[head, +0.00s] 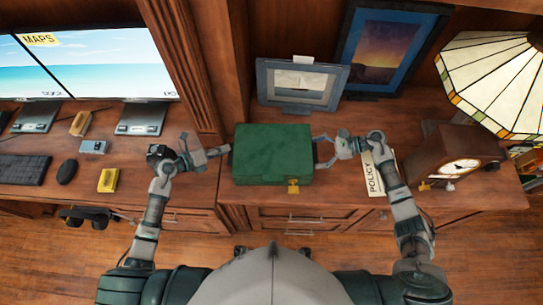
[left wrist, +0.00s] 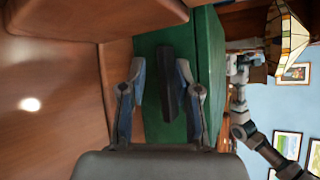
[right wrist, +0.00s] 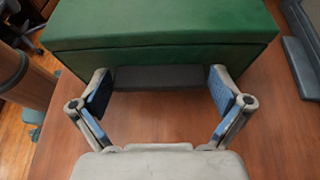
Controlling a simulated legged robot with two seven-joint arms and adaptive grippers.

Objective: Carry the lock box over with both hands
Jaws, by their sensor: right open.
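The lock box is a green case (head: 272,153) lying closed on the wooden desk top, with a brass padlock (head: 293,186) at its front edge. Its green side fills the middle of the left wrist view (left wrist: 205,60) and the top of the right wrist view (right wrist: 160,25). My left gripper (head: 222,150) is at the box's left end. Its fingers (left wrist: 162,72) stand either side of a dark side handle (left wrist: 168,95), with a visible gap. My right gripper (head: 322,152) is at the right end. Its fingers (right wrist: 160,82) are wide apart around a grey handle (right wrist: 160,76).
Behind the box stand a grey picture frame (head: 302,85) and a larger blue one (head: 385,50). To the right are a policy paper (head: 377,178), a clock (head: 452,157) and a stained-glass lamp (head: 497,80). A wooden upright (head: 190,70) and monitors (head: 110,65) stand left.

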